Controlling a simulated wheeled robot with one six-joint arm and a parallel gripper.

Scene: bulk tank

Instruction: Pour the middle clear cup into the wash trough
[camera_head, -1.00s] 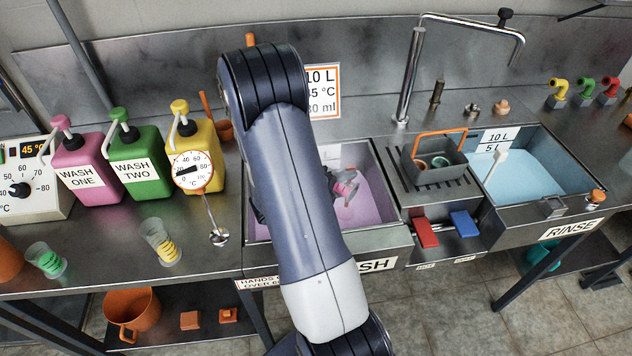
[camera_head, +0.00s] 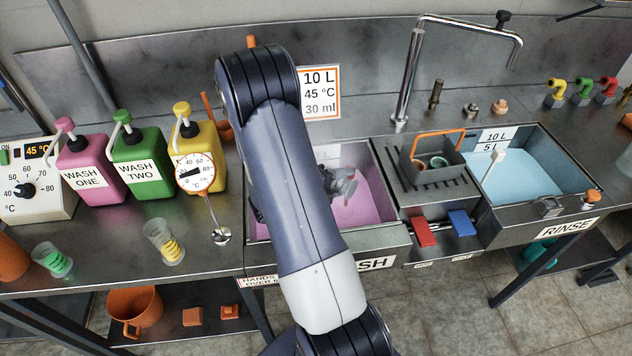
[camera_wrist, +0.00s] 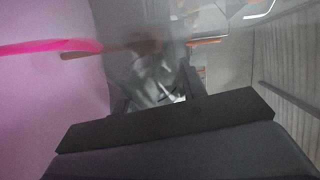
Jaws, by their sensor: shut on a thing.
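My gripper (camera_head: 343,187) is inside the wash trough (camera_head: 390,235), low over its pink-violet liquid (camera_head: 365,208), partly hidden by my arm. In the wrist view my gripper (camera_wrist: 155,95) is shut on a clear cup (camera_wrist: 150,78), which is blurred and looks tilted. A bright pink streak (camera_wrist: 50,46) runs left from near the cup, over the pale liquid; I cannot tell whether it is a stream. Two other clear cups stand upright on the counter at left, one with green contents (camera_head: 52,260) and one with yellow contents (camera_head: 163,241).
Pink (camera_head: 85,165), green (camera_head: 140,160) and yellow (camera_head: 205,150) pump jugs stand behind the cups. A dial thermometer (camera_head: 195,173) stands left of the trough. A grey basket (camera_head: 432,160) and the blue rinse basin (camera_head: 525,172) lie to the right.

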